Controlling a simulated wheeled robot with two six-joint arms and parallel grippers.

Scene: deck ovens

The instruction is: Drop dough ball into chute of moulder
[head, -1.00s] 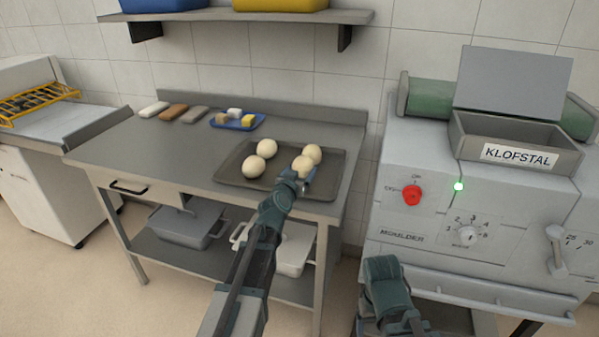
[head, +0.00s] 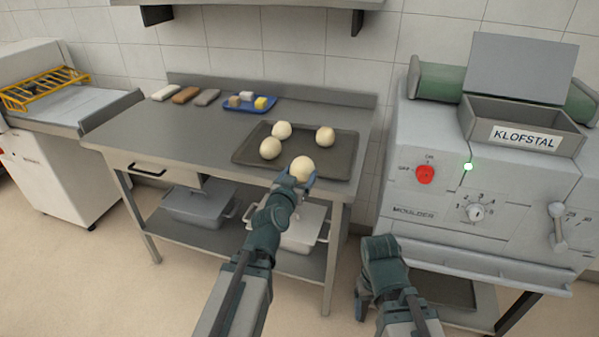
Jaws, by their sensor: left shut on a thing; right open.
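My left gripper (head: 297,181) is shut on a pale dough ball (head: 302,168) and holds it in front of the near edge of the dark tray. Three other dough balls, one of them at the tray's right (head: 325,136), rest on the dark tray (head: 345,160) on the steel table. The grey moulder (head: 420,205) stands at the right with an open-topped box, its chute (head: 528,122), labelled KLOFSTAL, with a raised flap behind it. A green light is lit on its front. My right gripper (head: 364,306) is low in front of the moulder, open, its fingers mostly hidden.
The steel table (head: 180,140) also carries a blue tray (head: 262,108) with small blocks and several bars at the back. A red knob (head: 425,174) and a lever (head: 557,225) stick out of the moulder's front. A narrow gap separates table and moulder.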

